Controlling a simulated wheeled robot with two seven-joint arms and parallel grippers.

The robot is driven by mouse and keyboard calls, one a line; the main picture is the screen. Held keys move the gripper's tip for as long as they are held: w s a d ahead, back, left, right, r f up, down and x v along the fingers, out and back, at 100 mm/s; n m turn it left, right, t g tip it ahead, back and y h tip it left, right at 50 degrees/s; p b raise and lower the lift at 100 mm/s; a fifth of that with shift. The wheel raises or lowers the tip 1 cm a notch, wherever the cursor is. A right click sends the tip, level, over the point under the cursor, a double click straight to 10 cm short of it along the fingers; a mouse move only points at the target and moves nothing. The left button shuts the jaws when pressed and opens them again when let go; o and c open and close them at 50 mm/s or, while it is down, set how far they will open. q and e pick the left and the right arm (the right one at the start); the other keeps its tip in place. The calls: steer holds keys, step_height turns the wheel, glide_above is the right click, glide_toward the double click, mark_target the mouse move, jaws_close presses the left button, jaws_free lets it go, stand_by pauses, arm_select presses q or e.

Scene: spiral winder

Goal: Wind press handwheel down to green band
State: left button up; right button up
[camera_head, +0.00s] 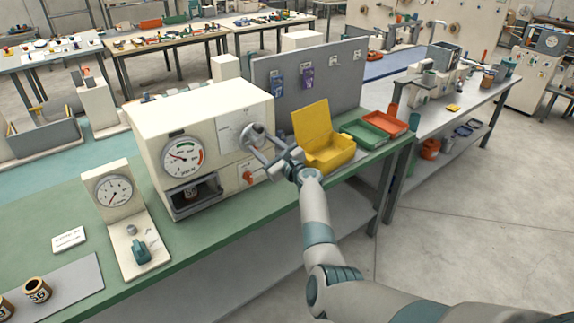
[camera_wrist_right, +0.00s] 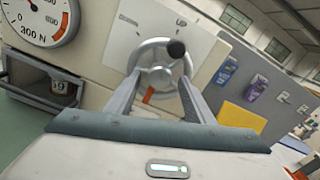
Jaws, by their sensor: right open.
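The cream press (camera_head: 130,120) stands on the green bench. Its round dial gauge (camera_head: 183,157) has a green band on the upper right and a red band below it; the needle reading is too small to tell surely. The gauge is partly cut off in the right wrist view (camera_wrist_right: 40,18). My left gripper is out of view.
A yellow bin (camera_head: 325,150) with raised lid stands just right of my right gripper, with green (camera_head: 364,134) and red (camera_head: 393,123) trays beyond. A red-orange switch (camera_head: 248,178) is below the handwheel. A smaller gauge stand (camera_head: 113,188) is left of the press.

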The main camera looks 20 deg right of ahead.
steer(key=b+v, duration=0.2)
steer(key=v, duration=1.4)
steer(key=shift+s, duration=0.35)
steer(key=shift+d+f, duration=0.1)
stand_by(1.1)
steer(key=n+b, duration=0.3)
steer(key=n, duration=0.6)
steer(key=n+b, duration=0.4)
steer(key=n, duration=0.6)
steer(key=n+b, duration=0.4)
steer(key=n, duration=0.5)
steer(key=shift+s+n, duration=0.25)
steer(key=shift+n, duration=0.15)
steer(key=shift+w, duration=0.1)
